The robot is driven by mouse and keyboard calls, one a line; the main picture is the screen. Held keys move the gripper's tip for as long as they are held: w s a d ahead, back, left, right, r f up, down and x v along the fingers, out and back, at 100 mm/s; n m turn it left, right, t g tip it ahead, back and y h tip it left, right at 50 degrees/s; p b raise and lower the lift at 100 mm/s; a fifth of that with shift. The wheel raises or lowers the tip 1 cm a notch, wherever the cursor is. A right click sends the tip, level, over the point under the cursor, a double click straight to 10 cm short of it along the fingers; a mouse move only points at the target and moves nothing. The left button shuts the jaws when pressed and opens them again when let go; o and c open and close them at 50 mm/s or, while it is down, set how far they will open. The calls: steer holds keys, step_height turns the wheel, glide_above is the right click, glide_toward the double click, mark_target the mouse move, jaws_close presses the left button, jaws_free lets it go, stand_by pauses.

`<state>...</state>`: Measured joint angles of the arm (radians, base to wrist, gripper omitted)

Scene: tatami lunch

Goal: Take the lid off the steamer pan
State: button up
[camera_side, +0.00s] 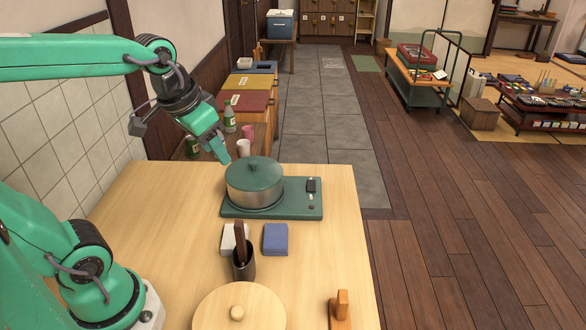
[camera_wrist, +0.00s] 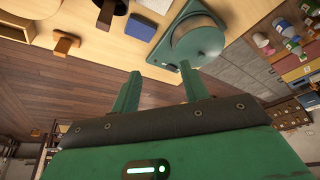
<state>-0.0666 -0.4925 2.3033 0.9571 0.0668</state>
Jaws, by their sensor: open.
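The steamer pan (camera_side: 254,193) is a round steel pot standing on a green hot plate (camera_side: 299,208). Its green domed lid (camera_side: 254,174) sits on top, with a small knob in the middle. In the wrist view the lid (camera_wrist: 197,42) shows beyond the fingers, near the top. My gripper (camera_side: 226,159) is just left of the lid and above it in the side view, pointing down and apart from it. In the wrist view the two green fingers of my gripper (camera_wrist: 157,84) are spread, with nothing between them.
A white block (camera_side: 233,240), a blue block (camera_side: 275,240) and a dark cup (camera_side: 243,264) with a brown utensil stand in front of the hot plate. A round wooden lid (camera_side: 262,307) and a wooden piece (camera_side: 341,312) lie nearer. Bottles (camera_side: 230,118) stand behind. The table's left part is clear.

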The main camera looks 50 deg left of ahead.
steer(key=w+a+f+g, duration=0.2)
steer(key=w+a, duration=0.2)
steer(key=w, duration=0.5)
steer(key=g, duration=0.2)
glide_above(252, 162)
steer(key=f, duration=0.6)
steer(key=shift+w, duration=0.2)
steer(key=shift+s+f, duration=0.2)
steer(key=shift+f, duration=3.65)
jaws_close()
